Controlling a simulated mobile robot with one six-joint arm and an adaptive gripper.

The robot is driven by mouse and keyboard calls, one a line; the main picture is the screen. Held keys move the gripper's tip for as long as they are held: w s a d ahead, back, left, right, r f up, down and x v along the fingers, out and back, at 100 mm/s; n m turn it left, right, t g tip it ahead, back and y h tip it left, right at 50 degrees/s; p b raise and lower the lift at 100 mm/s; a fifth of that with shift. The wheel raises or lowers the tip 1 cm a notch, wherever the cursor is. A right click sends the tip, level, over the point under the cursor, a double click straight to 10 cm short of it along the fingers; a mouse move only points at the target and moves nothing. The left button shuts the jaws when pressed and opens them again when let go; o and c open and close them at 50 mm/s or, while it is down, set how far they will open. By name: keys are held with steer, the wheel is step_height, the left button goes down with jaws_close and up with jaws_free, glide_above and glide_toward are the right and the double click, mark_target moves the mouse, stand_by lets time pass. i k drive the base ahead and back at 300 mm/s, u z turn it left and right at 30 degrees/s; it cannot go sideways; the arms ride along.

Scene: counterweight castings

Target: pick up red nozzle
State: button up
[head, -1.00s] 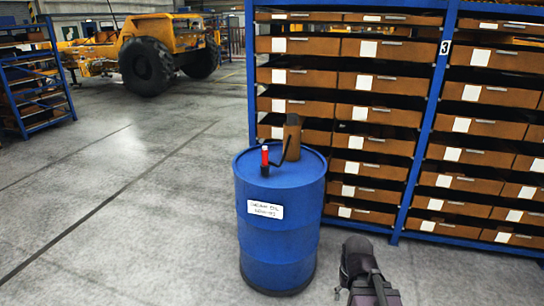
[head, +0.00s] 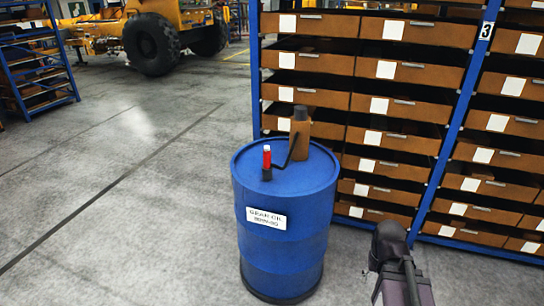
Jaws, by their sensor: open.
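The red nozzle (head: 267,161) stands upright on top of the blue drum (head: 285,185), near the left of its lid. It has a pale tip and a dark base. A thin dark bent piece and a brown bottle-like container (head: 301,125) stand just to its right and behind. My gripper (head: 402,290) shows at the bottom right, low and in front of the shelving, to the right of the drum and well apart from the nozzle. Its fingertips are hard to make out at the frame's lower edge.
A blue-framed shelving unit (head: 455,135) with brown drawers stands close behind and right of the drum. Another blue rack (head: 40,75) stands at the far left. A yellow vehicle (head: 165,35) is at the back. The grey floor left of the drum is clear.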

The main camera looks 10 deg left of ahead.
mark_target(266, 167)
steer(key=u, duration=0.15)
steer(key=i, duration=1.2)
steer(key=u, duration=0.3)
